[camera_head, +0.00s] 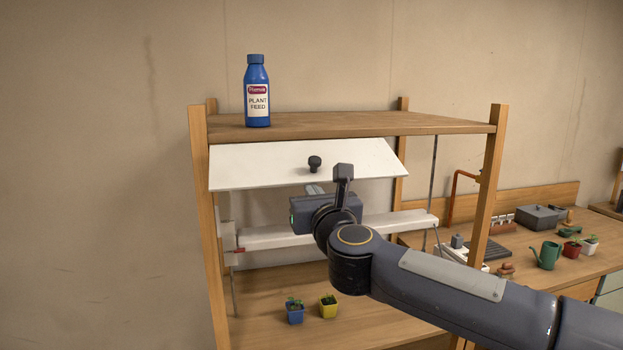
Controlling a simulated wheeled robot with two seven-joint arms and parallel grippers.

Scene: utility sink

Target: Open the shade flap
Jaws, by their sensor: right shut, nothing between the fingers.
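The shade flap (260,165) is a white panel hanging under the wooden top board of the rack. Its lower edge stands out toward me, so it is tilted and partly raised. A black knob (314,162) sits on its face. My right gripper (314,189) is shut and empty, just below the knob at the flap's lower edge. Its body hides part of the fingers, and I cannot tell whether they touch the flap. My left gripper is not in view.
A blue plant feed bottle (257,100) stands on the top board (340,124). A white bar (395,222) crosses behind my gripper. Blue (295,314) and yellow (328,309) seedling pots stand below. A green watering can (546,256) is on the right bench.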

